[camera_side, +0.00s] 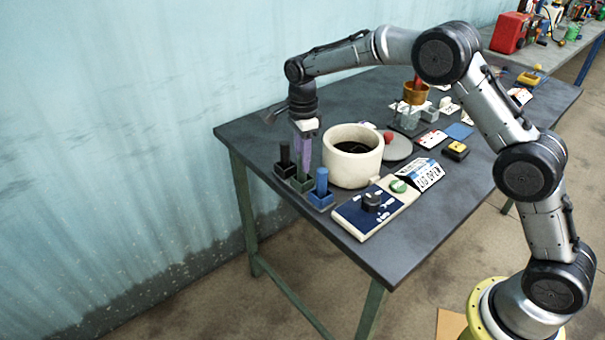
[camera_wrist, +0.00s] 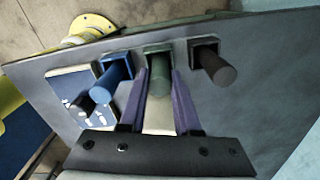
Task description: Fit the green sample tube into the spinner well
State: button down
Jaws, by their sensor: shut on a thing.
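The green sample tube (camera_wrist: 159,80) stands upright in a green square holder (camera_wrist: 183,64); in the side view the fingers mostly hide it. My gripper (camera_side: 302,163) has purple fingers and points down over the green holder (camera_side: 299,185). In the wrist view its fingers (camera_wrist: 160,88) lie on either side of the green tube, shut on it. The spinner appears to be the cream round bowl (camera_side: 340,166) just right of my gripper, open at the top with a dark inside. Details of its well are too small to tell.
A blue tube (camera_side: 321,181) and a black tube (camera_side: 285,155) stand in holders on either side. A panel with a black knob (camera_side: 371,201) and a green button (camera_side: 398,186) lies in front of the bowl. A grey lid with a red knob (camera_side: 388,137) lies behind it.

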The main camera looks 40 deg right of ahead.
jog(key=shift+r, duration=0.1)
notch_tip(320, 180, up, 16)
jog(key=f, duration=0.1)
jog(key=s+d, duration=0.3)
jog(key=d, duration=0.9)
jog(key=shift+a+f, duration=0.15)
jog(key=shift+f, duration=3.55)
jog(key=shift+a+f, duration=0.15)
jog(key=shift+f, duration=3.5)
jog(key=shift+f, duration=0.15)
jog(key=c, duration=0.6)
grip_release()
